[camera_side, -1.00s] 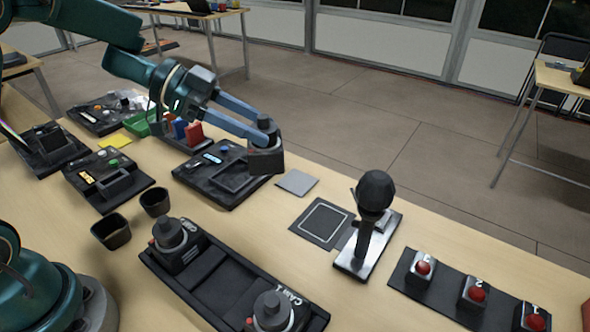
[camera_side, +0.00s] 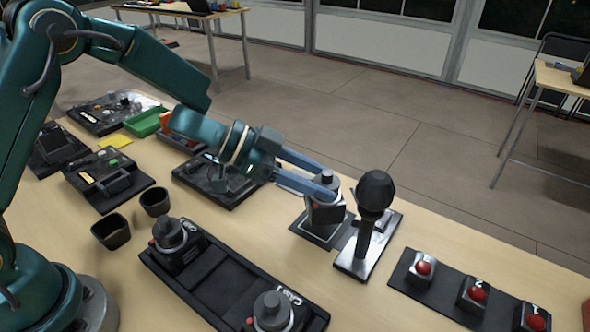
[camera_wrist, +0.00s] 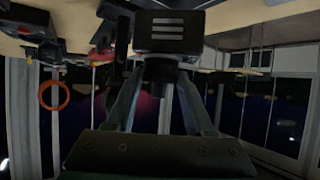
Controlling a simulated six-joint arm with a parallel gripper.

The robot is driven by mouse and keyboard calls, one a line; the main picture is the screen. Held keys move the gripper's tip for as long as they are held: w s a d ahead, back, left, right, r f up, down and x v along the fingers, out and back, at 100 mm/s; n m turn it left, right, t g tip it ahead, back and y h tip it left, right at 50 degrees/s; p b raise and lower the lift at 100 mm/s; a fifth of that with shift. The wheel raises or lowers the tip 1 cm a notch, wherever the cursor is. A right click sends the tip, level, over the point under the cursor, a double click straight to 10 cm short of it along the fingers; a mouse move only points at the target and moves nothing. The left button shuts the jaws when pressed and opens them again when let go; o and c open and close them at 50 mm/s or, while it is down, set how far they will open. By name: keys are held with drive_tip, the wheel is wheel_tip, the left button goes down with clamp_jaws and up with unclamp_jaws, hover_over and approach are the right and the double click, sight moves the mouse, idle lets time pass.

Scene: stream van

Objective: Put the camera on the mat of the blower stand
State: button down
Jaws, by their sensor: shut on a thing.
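The camera (camera_side: 327,214) is a dark block with a round knob on top. My gripper (camera_side: 326,185) is shut on it near the top. The camera is over the dark mat (camera_side: 309,231) with the pale outline, left of the blower stand (camera_side: 358,262); I cannot tell whether it touches the mat. The round black blower (camera_side: 375,190) stands upright on its plate. In the wrist view the camera (camera_wrist: 170,32) shows between my fingers, with three pale bars on its face.
A black tray (camera_side: 222,308) holds two similar cameras (camera_side: 172,238) (camera_side: 270,312). A strip with red buttons (camera_side: 450,295) lies right of the blower stand. Two dark cups (camera_side: 112,232) (camera_side: 155,202) and several control panels (camera_side: 108,180) stand at left.

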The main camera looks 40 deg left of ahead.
drive_tip(key=shift+f, duration=1.65)
drive_tip(key=shift+f, duration=0.1)
drive_tip(key=shift+c, duration=1.4)
unclamp_jaws()
drive_tip(key=shift+f, duration=0.1)
